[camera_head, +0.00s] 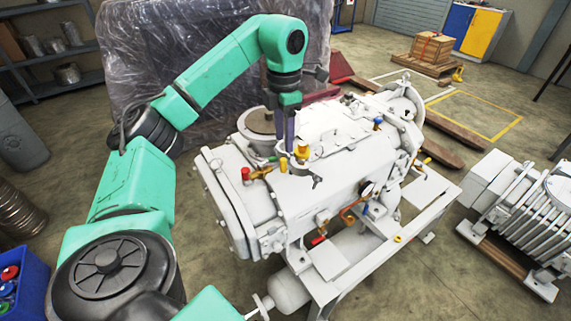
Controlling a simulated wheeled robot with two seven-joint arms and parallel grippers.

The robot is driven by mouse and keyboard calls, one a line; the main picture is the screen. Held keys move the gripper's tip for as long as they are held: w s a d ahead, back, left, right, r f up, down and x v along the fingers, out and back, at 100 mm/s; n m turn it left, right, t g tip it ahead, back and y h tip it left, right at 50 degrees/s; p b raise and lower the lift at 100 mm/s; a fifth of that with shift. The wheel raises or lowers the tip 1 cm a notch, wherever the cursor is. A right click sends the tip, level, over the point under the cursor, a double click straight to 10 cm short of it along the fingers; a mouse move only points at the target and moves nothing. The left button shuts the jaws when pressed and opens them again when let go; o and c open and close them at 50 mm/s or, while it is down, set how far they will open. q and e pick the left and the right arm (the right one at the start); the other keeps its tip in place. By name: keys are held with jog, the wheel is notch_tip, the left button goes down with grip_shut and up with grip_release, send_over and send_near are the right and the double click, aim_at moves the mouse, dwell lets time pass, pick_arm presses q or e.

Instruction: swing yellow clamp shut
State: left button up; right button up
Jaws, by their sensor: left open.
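A white vacuum pump (335,185) stands on a white frame in the middle of the view. On its top is a round port with yellow clamp parts. One yellow piece (283,164) stands at the port's near left side and another yellow piece (302,151) at its right side. My left gripper (288,138) points down over the port from behind, close to both yellow pieces. It is open. I cannot tell whether its fingers touch the clamp, and the fingers hide part of the port. My right gripper is not in view.
A red knob (246,174) and brass fittings sit just left of the port. A ribbed white machine (525,215) stands on a pallet at the right. A blue bin (22,285) is at the lower left. A plastic-wrapped load (190,45) stands behind my arm.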

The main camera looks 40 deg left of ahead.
aim_at(284, 159)
pick_arm(q)
jog(key=f+p, duration=0.1)
jog(key=f, duration=0.6)
jog(key=shift+a+f, duration=0.15)
jog(key=shift+a, duration=0.05)
jog(key=shift+d+f, duration=0.1)
jog(key=shift+f, duration=0.15)
jog(key=shift+w, duration=0.1)
grip_shut()
dwell(0.6)
